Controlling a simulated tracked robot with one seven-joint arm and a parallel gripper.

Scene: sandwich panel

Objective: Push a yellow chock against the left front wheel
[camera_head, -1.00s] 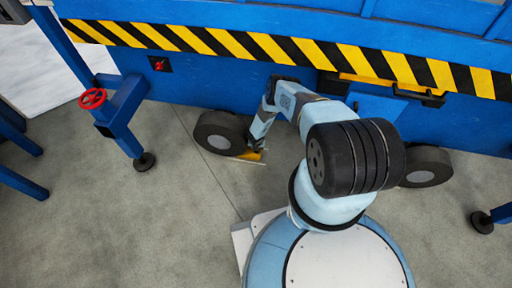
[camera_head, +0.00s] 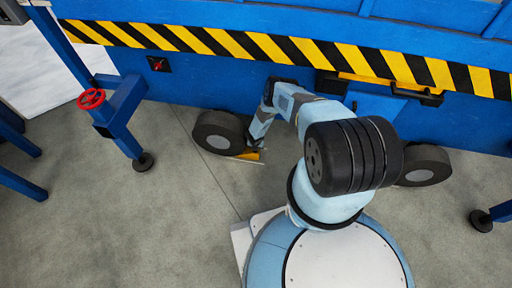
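The left front wheel (camera_head: 220,134), black with a grey hub, stands on the floor under the blue machine. A yellow chock (camera_head: 250,155) lies on the floor close to the right side of this wheel. Whether it touches the tyre I cannot tell. My gripper (camera_head: 252,147) is low at the chock, at the lower end of my arm. The fingers are too small and too covered to tell if they are open or shut. A second wheel (camera_head: 427,166) is at the right, with a bit of yellow beside its upper left, partly behind my arm.
The blue machine (camera_head: 200,85) with a yellow-black striped band spans the back. A blue leg with a red handwheel (camera_head: 91,99) stands at left, another foot (camera_head: 482,221) at right. The grey floor (camera_head: 130,220) at lower left is clear.

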